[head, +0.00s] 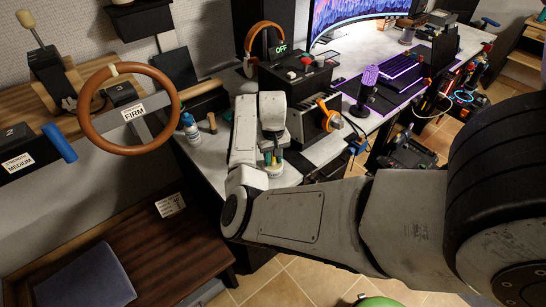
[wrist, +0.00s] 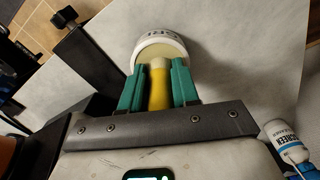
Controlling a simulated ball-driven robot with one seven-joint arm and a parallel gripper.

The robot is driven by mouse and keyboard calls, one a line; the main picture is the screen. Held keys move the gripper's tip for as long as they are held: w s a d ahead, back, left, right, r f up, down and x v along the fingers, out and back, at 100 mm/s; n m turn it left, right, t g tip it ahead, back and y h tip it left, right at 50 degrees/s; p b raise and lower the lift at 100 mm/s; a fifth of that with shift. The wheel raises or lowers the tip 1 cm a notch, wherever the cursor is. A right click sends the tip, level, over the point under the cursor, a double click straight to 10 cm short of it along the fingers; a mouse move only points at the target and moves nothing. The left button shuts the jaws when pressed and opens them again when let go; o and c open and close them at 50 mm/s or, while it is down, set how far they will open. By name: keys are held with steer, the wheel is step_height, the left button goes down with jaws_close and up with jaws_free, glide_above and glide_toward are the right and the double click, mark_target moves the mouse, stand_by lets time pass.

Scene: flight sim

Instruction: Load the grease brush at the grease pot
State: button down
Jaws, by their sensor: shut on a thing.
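The grease brush (wrist: 158,92) has a yellow handle and a pale tip. My gripper (wrist: 160,85) is shut on it, with one green finger on each side of the handle. The grease pot (wrist: 143,47) is a round white tub with dark lettering and pale yellowish contents. The brush tip overlaps the pot's opening in the wrist view; I cannot tell whether it touches the grease. In the head view my gripper (head: 271,158) points down at the worktop over the pot (head: 275,171), which is partly hidden by the fingers and arm.
A bottle labelled SCREEN (wrist: 284,138) stands beside my gripper; it also shows in the head view (head: 190,128). A small tan object (head: 212,123) is near it. A steering wheel (head: 127,108) is at the left.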

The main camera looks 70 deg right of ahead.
step_height(320, 180, up, 7)
steer(key=p, duration=0.7)
stand_by(0.3)
steer(key=shift+w+a, duration=0.1)
stand_by(0.7)
steer(key=w+a+f+n, duration=0.2)
steer(key=w+a+n, duration=0.1)
steer(key=w+a, duration=0.55)
steer(key=w+a+f+n+b, duration=0.1)
steer(key=a+n, duration=0.6)
steer(key=a, duration=2.3)
steer(key=shift+a+f+b, duration=0.35)
steer(key=shift+f+b, duration=0.05)
steer(key=shift+f, duration=0.45)
